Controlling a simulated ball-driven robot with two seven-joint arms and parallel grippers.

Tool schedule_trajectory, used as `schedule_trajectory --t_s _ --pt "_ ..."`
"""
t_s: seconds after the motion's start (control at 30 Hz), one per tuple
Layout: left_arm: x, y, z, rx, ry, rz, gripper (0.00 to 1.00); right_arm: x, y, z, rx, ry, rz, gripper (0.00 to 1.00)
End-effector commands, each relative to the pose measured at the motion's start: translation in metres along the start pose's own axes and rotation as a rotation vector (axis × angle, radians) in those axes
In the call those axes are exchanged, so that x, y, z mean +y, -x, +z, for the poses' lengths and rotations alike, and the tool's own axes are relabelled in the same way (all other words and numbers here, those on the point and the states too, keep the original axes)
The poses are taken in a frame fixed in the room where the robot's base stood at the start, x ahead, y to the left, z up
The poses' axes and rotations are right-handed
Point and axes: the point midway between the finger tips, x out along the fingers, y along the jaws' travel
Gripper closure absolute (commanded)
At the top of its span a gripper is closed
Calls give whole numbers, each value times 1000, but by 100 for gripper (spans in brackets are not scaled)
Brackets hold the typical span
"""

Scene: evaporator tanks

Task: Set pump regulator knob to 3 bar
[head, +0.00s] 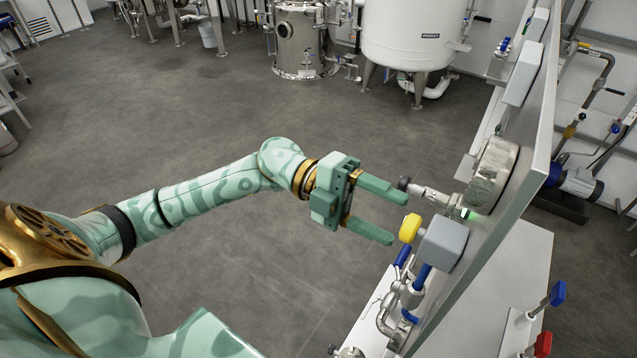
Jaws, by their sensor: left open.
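A dark round knob (404,184) sits on the end of a silver regulator body (436,198) that sticks out from the panel. It looks like the pump regulator knob, but no scale on it can be read. A round steel gauge housing (492,175) is on the panel behind it; its face is turned away. My left gripper (396,217) is open and empty, its two green fingers pointing at the panel. The upper fingertip is just below and left of the dark knob in the picture; contact cannot be told. My right gripper is not in view.
A yellow knob (410,228) on a grey box (441,243) is close to the lower fingertip. Blue-handled valves and pipes (388,312) are below it. The upright panel (520,160) bounds the right side. Steel and white tanks (413,35) stand far back; the floor (220,110) between is clear.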

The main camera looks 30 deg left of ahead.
Motion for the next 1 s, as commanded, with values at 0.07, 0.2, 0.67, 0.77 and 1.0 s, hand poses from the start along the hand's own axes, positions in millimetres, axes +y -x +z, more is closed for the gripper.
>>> schedule_trajectory --t_s 0.07,0.2,0.67,0.77,1.0 --pt "6 21 2 -5 2 6 41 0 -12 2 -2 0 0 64" --pt "7 61 2 -6 2 6 41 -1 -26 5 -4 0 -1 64" --pt "2 134 0 -1 -1 1 41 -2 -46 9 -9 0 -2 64" --pt "1 135 0 0 -1 0 41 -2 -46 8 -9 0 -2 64" --pt "1 135 0 0 -1 1 41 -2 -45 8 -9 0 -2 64"
